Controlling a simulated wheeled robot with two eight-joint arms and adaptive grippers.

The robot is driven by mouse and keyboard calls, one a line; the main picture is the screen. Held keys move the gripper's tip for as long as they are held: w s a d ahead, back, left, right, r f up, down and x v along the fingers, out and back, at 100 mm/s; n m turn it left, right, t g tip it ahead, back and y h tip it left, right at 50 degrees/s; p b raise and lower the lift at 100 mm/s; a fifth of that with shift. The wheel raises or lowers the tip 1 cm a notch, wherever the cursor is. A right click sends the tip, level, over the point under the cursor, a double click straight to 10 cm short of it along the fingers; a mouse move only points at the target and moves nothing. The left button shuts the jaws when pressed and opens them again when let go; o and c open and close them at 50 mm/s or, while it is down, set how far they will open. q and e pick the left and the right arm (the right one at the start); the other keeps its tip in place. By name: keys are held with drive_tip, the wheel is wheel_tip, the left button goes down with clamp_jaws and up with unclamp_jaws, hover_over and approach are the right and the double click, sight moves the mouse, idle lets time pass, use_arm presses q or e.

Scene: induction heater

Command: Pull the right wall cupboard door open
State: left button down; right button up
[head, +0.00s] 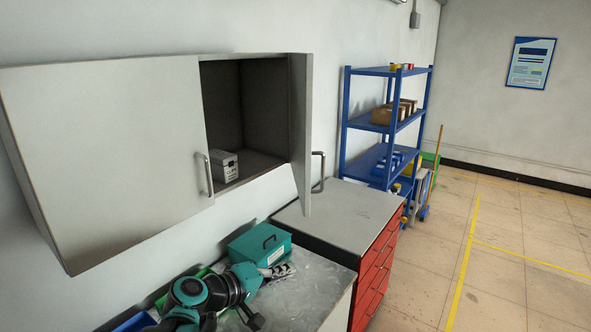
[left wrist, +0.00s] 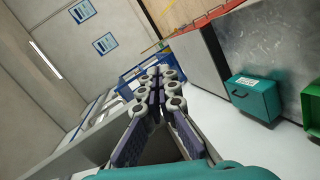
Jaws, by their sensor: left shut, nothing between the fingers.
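The grey wall cupboard (head: 120,130) hangs at the left in the head view. Its right door (head: 302,130) stands swung out, seen nearly edge-on, with its bar handle (head: 319,172) on the far side. Its left door is shut and has a handle (head: 205,174). A small light grey box (head: 224,166) sits inside the open compartment. My left gripper (head: 288,270) is below the cupboard, over the worktop and apart from the door handle. Its fingers (left wrist: 157,82) are closed together and empty in the left wrist view. My right gripper is not in view.
A teal case (head: 260,245) stands on the worktop (head: 318,283) close to my left gripper; it also shows in the left wrist view (left wrist: 255,97). A red drawer cabinet (head: 378,262) and a blue shelf rack (head: 385,117) stand beyond. The floor at right is clear.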

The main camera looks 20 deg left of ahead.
use_arm(q)
drive_tip(key=w+a+r+n+t+p, duration=0.25)
drive_tip(key=a+r, duration=0.25)
drive_tip(key=r, duration=0.3)
drive_tip(key=w+a+r+n+t+p, duration=0.2)
drive_tip(key=w+a+r+p, duration=0.1)
drive_tip(key=a+r, duration=0.3)
drive_tip(key=p, duration=0.2)
approach(304, 180)
drive_tip(key=w+a, duration=0.1)
drive_tip(key=w, duration=0.4)
drive_tip(key=d, duration=0.3)
drive_tip(key=shift+w+r, duration=0.15)
drive_tip(key=shift+w, duration=0.35)
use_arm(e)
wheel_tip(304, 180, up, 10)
use_arm(q)
drive_tip(key=shift+d, duration=0.1)
